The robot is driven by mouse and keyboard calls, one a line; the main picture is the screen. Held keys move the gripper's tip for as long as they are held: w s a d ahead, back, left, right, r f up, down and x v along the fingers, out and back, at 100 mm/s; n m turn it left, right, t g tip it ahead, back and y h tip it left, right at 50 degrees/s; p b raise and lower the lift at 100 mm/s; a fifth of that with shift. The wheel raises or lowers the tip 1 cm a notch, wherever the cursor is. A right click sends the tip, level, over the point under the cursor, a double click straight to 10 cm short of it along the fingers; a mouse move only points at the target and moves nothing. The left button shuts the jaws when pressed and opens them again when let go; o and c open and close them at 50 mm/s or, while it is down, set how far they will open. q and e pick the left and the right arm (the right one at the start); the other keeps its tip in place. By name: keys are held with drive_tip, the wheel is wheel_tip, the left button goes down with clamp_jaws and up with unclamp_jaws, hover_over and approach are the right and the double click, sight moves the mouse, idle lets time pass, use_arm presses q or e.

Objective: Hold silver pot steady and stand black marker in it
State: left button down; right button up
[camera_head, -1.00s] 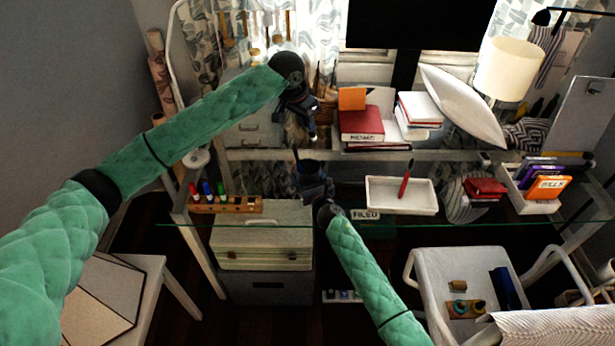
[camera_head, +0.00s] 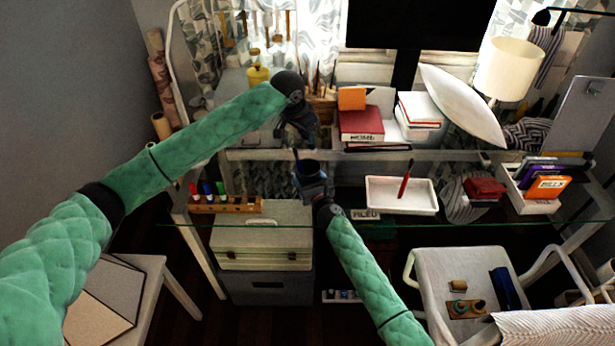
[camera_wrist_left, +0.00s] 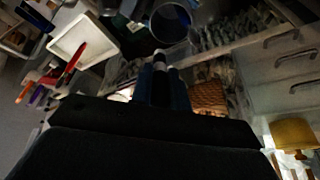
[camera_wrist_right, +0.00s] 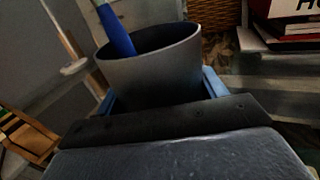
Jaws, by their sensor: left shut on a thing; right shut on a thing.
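The silver pot (camera_head: 310,168) stands upright on the glass desk, and my right gripper (camera_head: 313,188) is shut on its side. In the right wrist view the pot (camera_wrist_right: 155,70) sits between the fingers, with a blue marker (camera_wrist_right: 116,32) leaning in it. My left gripper (camera_head: 308,142) is just beyond and above the pot, apart from it. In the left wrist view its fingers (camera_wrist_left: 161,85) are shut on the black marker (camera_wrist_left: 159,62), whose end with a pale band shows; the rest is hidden. The pot's round opening (camera_wrist_left: 172,22) lies ahead of it.
A wooden rack (camera_head: 225,204) with red, blue and green markers is left of the pot. A white tray (camera_head: 402,207) with a red marker is to the right. A beige case (camera_head: 262,240) is below the glass.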

use_arm(q)
wheel_tip(320, 180, down, 8)
idle(1.2)
drive_tip(key=c, duration=1.3)
unclamp_jaws()
drive_tip(key=shift+r, duration=4.95)
use_arm(e)
drive_tip(key=o, duration=1.1)
